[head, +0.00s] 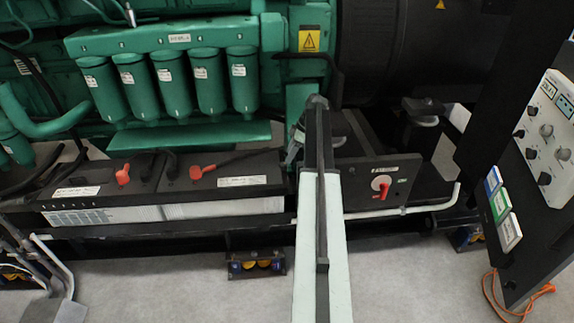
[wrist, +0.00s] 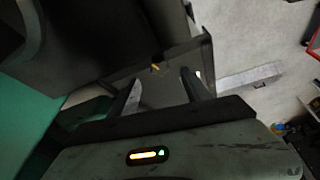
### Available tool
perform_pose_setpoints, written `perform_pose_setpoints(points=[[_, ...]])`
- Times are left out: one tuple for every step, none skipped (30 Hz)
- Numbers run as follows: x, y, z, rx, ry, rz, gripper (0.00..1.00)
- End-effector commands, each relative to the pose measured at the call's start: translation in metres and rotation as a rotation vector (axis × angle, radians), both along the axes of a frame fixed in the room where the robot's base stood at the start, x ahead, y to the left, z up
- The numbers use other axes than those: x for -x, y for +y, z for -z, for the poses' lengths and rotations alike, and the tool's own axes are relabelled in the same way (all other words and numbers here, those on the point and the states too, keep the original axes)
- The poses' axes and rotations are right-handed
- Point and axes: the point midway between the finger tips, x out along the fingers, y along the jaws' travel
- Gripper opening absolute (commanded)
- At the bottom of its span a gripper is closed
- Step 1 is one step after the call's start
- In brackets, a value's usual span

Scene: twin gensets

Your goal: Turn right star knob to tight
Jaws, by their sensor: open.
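I cannot make out a star knob for certain in either view. My gripper (wrist: 160,78) shows in the wrist view with its two dark fingers apart and nothing clearly held between them. Beyond the fingers is the edge of a dark plate with a small orange-yellow spot (wrist: 155,67). In the head view my arm reaches up the middle to the green engine, and it hides most of the gripper. A dark rounded part (head: 425,108), too unclear to name, stands right of the arm.
Right of my arm is a black box with a red-handled switch (head: 382,185). Batteries (head: 165,190) with red terminal caps lie to the left. Grey floor (head: 180,285) is open in front.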

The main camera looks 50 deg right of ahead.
Motion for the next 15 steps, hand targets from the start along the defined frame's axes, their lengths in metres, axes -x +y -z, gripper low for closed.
perform_pose_setpoints(points=[[-0.003,0.002,0.017,0.0,0.0,-0.001,0.57],[-0.005,0.004,0.022,0.0,0.0,-0.001,0.57],[-0.007,0.005,0.03,0.0,0.0,-0.001,0.57],[-0.008,0.007,0.035,0.0,0.0,-0.001,0.57],[-0.01,0.008,0.04,0.0,0.0,0.0,0.57],[-0.012,0.01,0.046,0.001,0.001,0.0,0.57],[-0.013,0.011,0.05,0.0,0.001,0.001,0.57],[-0.014,0.012,0.053,0.0,0.001,0.001,0.57],[-0.016,0.013,0.056,0.0,0.001,0.001,0.57],[-0.017,0.013,0.057,0.0,0.001,0.001,0.57],[-0.017,0.014,0.057,0.0,0.001,0.001,0.57],[-0.017,0.014,0.057,0.0,0.001,0.001,0.57],[-0.018,0.014,0.056,0.0,0.001,0.001,0.57],[-0.018,0.014,0.056,0.0,0.001,0.002,0.57],[-0.018,0.014,0.055,0.0,0.001,0.002,0.57]])
